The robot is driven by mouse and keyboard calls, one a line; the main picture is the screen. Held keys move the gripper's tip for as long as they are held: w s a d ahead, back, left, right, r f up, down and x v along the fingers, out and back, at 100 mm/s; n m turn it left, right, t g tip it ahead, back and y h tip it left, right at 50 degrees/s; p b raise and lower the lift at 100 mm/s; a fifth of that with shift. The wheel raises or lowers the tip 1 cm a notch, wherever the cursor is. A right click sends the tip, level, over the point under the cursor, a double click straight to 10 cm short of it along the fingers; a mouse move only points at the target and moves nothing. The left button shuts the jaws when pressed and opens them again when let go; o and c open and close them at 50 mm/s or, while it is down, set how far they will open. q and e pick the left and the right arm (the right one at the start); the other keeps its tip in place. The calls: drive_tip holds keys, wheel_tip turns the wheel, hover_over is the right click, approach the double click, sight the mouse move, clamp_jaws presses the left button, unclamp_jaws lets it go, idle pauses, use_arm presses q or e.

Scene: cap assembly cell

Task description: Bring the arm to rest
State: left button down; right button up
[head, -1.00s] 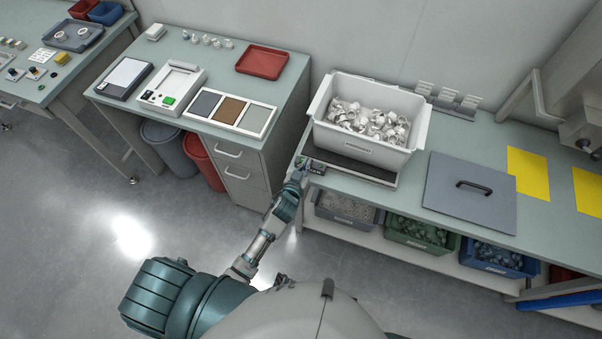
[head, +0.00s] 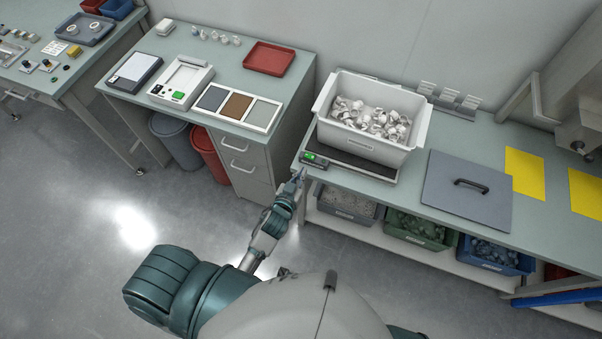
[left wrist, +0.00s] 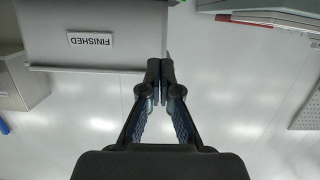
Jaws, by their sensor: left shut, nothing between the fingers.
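My left arm reaches up from the bottom of the head view. Its gripper (head: 299,176) is just off the front left corner of the right-hand bench, below the scale's display. In the left wrist view the two fingers (left wrist: 166,68) are together at their tips, with nothing between them. They point towards a grey panel with a FINISHED label (left wrist: 90,39), apart from it as far as I can tell. My right gripper is not in view.
A white bin of white caps (head: 372,150) stands on the scale (head: 345,163), whose display is green. A grey lid (head: 440,200) lies to its right on the bench. Coloured bins sit on the shelf below. The floor (head: 70,240) at the left is clear.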

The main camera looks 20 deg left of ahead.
use_arm(q)
drive_tip(key=shift+d, duration=0.4)
drive_tip(key=s+a+f+m+g, duration=0.1)
drive_tip(key=s+f+g, duration=0.35)
drive_tip(key=f, duration=1.05)
drive_tip(key=s+f+m+g, duration=0.15)
drive_tip(key=s+f, duration=0.55)
drive_tip(key=f, duration=0.8)
drive_tip(key=s+a+f+g, duration=0.2)
drive_tip(key=s+f, duration=0.4)
drive_tip(key=s, duration=0.4)
drive_tip(key=s+a+f+g, duration=0.3)
drive_tip(key=s+f, duration=0.3)
drive_tip(key=s, duration=0.5)
drive_tip(key=s+a+f+g, duration=0.2)
drive_tip(key=s+f, duration=0.4)
drive_tip(key=s, duration=0.4)
drive_tip(key=shift+s+a+f+g+y, duration=0.15)
drive_tip(key=shift+s+f+g+y, duration=0.2)
drive_tip(key=shift+g, duration=0.45)
